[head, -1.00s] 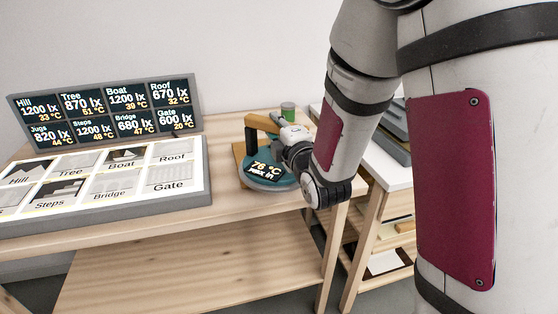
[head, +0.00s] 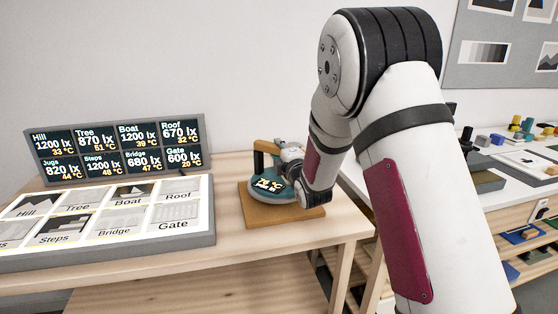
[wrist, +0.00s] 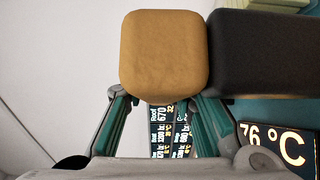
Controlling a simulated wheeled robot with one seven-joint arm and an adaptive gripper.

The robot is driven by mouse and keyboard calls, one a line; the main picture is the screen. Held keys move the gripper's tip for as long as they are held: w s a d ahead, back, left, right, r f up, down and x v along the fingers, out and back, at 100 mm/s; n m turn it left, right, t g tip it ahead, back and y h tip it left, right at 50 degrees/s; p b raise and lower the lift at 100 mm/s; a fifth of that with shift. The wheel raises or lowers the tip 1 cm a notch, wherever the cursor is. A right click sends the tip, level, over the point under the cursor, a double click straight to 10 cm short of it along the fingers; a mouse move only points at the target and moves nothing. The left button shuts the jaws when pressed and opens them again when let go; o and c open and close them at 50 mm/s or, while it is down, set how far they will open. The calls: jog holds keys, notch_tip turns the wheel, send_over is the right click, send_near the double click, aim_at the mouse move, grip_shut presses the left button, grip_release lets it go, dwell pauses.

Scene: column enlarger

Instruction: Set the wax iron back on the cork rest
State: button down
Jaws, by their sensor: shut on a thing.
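The wax iron (head: 268,188) has a round teal body, a lit display reading 76 °C, a black post and a tan handle. My gripper (head: 280,152) is shut on its handle. In the wrist view the tan handle (wrist: 165,55) sits at my gripper's fingertips (wrist: 162,100), with the black post to its right. The cork rest (head: 302,218) is a flat brown square on the wooden table. The iron is over the rest's left and back part and looks level. I cannot tell whether its underside touches the cork.
A grey-framed tray of labelled pictures (head: 196,240) lies left of the rest, close by. A dark readout board (head: 115,150) stands behind it. A white worktop (head: 470,170) with small items is at the right. Bare table lies in front of the rest.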

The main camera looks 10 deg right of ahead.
jog(key=shift+w+r, duration=0.1)
jog(key=shift+w, duration=0.45)
jog(key=shift+f, duration=1.85)
jog(key=c, duration=1.3)
grip_release()
jog(key=shift+f, duration=0.15)
